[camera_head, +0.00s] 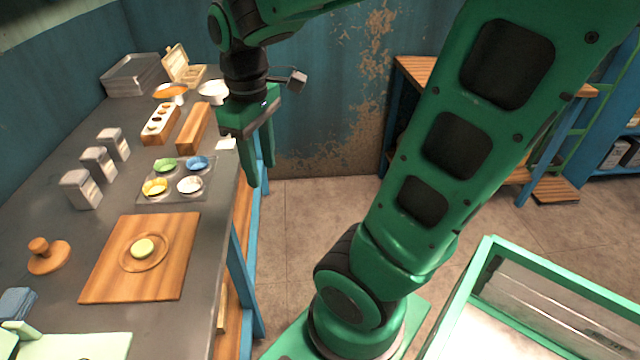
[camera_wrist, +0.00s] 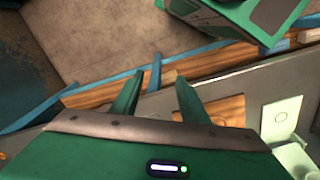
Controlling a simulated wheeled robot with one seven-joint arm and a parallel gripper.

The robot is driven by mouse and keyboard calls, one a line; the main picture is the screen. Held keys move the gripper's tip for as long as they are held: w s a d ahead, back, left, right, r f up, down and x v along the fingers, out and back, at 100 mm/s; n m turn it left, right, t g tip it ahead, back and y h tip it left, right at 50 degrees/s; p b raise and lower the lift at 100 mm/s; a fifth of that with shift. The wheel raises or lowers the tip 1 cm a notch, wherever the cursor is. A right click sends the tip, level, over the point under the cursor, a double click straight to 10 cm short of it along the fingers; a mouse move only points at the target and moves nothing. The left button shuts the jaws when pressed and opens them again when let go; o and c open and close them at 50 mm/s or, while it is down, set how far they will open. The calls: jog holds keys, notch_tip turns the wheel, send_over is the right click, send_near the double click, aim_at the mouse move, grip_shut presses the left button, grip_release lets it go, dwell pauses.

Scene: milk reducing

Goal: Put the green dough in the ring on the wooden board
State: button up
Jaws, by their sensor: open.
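A pale green dough disc (camera_head: 143,249) lies inside the round ring (camera_head: 160,262) on the wooden board (camera_head: 178,226), which rests on the grey counter. My gripper (camera_head: 262,165) hangs beside the counter's right edge, higher up and beyond the board, with its fingers pointing down. In the wrist view its two fingers (camera_wrist: 158,92) are apart with nothing between them. The dough does not show in the wrist view.
A tray (camera_head: 178,197) with several coloured bowls sits on the counter behind the board. Several grey canisters (camera_head: 98,164) stand at the left. A round wooden press (camera_head: 47,257) is left of the board. A green-framed case (camera_head: 490,250) stands at the lower right.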

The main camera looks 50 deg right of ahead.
jog(key=s+d+f+m, duration=0.1)
jog(key=s+d+m, duration=0.2)
jog(key=s+m, duration=0.2)
jog(key=s+d+f+m, duration=0.2)
jog(key=s+d+m, duration=0.1)
jog(key=s+m, duration=0.2)
jog(key=shift+s+d+f, duration=0.25)
jog(key=shift+s+f, duration=0.05)
jog(key=shift+s, duration=0.65)
